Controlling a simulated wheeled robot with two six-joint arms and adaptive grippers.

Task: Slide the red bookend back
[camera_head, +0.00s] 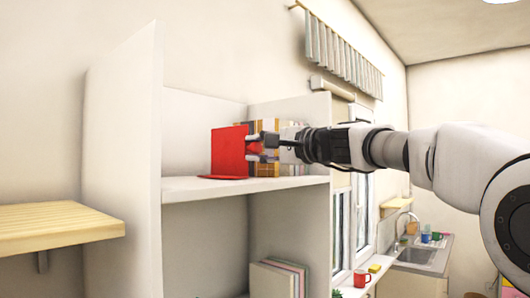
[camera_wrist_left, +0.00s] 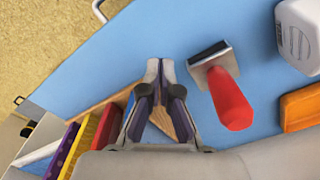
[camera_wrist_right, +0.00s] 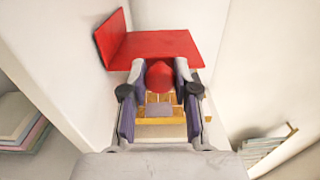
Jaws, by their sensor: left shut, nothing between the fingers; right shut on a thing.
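The red bookend (camera_head: 229,152) stands on the upper shelf of a white bookcase, at the left end of a row of books (camera_head: 268,168). In the right wrist view the bookend (camera_wrist_right: 158,44) shows an upright plate, a flat plate and a round red knob (camera_wrist_right: 160,76). My right gripper (camera_head: 256,147) is shut on that knob; its fingers (camera_wrist_right: 162,70) lie on either side of it. My left gripper (camera_wrist_left: 160,68) is shut and empty above a blue surface, and is out of the head view.
The shelf board (camera_head: 190,188) left of the bookend is bare. The bookcase's left side panel (camera_head: 125,150) rises high. Books (camera_head: 272,280) stand below. Near my left gripper are a red-handled stamp (camera_wrist_left: 230,98), an orange block (camera_wrist_left: 301,108) and several coloured pads (camera_wrist_left: 88,140).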

